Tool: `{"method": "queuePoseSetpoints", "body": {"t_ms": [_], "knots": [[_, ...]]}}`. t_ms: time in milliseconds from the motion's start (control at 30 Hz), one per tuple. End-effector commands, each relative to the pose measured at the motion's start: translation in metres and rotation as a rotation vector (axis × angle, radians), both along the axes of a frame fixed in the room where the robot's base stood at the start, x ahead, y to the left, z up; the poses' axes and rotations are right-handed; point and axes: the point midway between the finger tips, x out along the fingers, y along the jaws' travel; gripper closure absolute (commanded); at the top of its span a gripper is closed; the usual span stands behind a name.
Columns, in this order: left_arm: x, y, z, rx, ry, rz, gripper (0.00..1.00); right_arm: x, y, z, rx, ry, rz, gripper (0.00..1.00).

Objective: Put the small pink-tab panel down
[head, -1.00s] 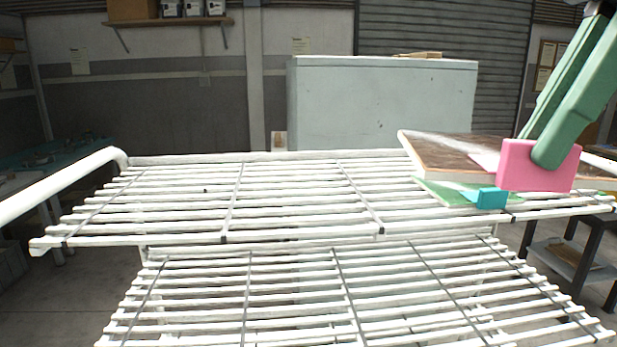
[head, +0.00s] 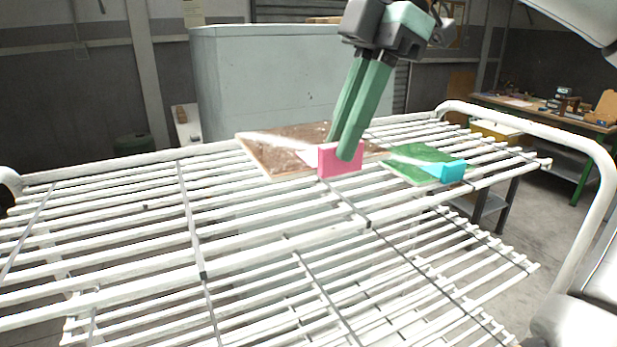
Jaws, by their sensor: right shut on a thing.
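The small panel with the pink tab (head: 341,168) has a brown, streaked top (head: 283,148). It is at the back middle of the white wire rack (head: 203,250), left of a green panel (head: 415,156) with a cyan tab (head: 453,171). My right gripper (head: 340,149) comes down from above and is shut on the pink-tab panel, its green fingers at the tab. The panel looks roughly level and low over the rack's bars. I cannot tell if it touches them. My left gripper is out of view.
The green panel lies on the upper rack close to the right of the pink-tab panel. The left and front of the upper rack are bare. A lower wire shelf (head: 450,270) sits below. A pale cabinet (head: 265,80) stands behind, and a workbench (head: 560,120) stands back right.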

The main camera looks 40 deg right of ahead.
Motion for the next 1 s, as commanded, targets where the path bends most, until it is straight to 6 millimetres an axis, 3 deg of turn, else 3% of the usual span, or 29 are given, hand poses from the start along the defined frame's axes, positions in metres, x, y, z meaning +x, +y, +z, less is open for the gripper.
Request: {"method": "queuePoseSetpoints", "body": {"t_ms": [33,200,533,733,1000], "knots": [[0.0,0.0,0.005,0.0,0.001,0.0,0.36,0.012,0.0,-0.004,0.002,0.006,0.001,1.0],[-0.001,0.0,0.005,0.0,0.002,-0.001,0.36,0.037,-0.002,-0.037,0.002,0.004,0.001,1.0],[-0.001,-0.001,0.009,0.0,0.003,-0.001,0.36,0.06,-0.003,-0.065,0.002,0.002,0.0,1.0],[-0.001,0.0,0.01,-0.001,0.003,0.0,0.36,0.059,-0.003,-0.091,0.001,-0.002,-0.002,1.0],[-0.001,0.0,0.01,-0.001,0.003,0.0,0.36,0.059,-0.003,-0.093,0.0,-0.003,-0.003,1.0]]}}
